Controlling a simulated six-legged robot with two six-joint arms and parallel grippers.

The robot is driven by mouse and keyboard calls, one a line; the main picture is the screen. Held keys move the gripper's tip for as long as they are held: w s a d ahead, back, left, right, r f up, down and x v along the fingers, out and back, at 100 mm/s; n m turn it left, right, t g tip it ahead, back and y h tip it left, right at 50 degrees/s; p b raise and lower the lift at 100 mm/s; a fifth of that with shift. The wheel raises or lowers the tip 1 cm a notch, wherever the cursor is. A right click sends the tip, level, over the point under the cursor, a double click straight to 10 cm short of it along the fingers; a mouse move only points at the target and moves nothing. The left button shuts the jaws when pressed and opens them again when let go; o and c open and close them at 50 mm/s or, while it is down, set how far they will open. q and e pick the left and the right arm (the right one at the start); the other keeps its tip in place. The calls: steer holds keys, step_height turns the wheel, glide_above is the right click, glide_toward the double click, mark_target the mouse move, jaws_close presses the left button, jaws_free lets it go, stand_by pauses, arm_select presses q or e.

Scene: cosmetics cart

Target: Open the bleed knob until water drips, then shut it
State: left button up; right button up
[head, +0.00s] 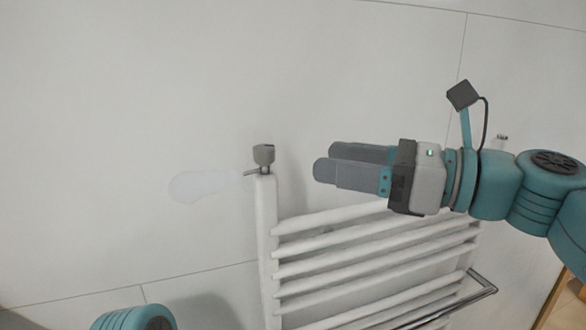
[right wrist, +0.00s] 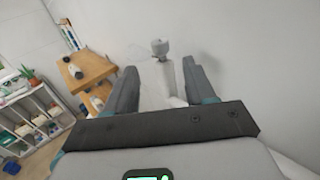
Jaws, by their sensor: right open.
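The grey bleed knob (head: 264,155) sits on top of the left post of a white towel radiator (head: 266,235). A small spout points left below the knob. A pale, translucent plume (head: 205,186) spreads left from the spout; I see no clear water drops. My right gripper (head: 327,161) is open and empty, to the right of the knob and apart from it, with its fingers pointing left. In the right wrist view the knob (right wrist: 159,47) shows beyond the fingertips, between the two fingers. My left gripper is out of view.
A chrome rail (head: 482,283) sticks out at the radiator's lower right. The tiled wall is close behind. In the right wrist view, a wooden stand (right wrist: 82,72) and a white shelf unit (right wrist: 35,118) with several items stand at the left. The space between gripper and knob is clear.

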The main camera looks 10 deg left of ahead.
steer(key=d, duration=0.3)
steer(key=s+d+b, duration=0.1)
steer(key=d, duration=0.1)
steer(key=shift+d, duration=0.2)
stand_by(1.3)
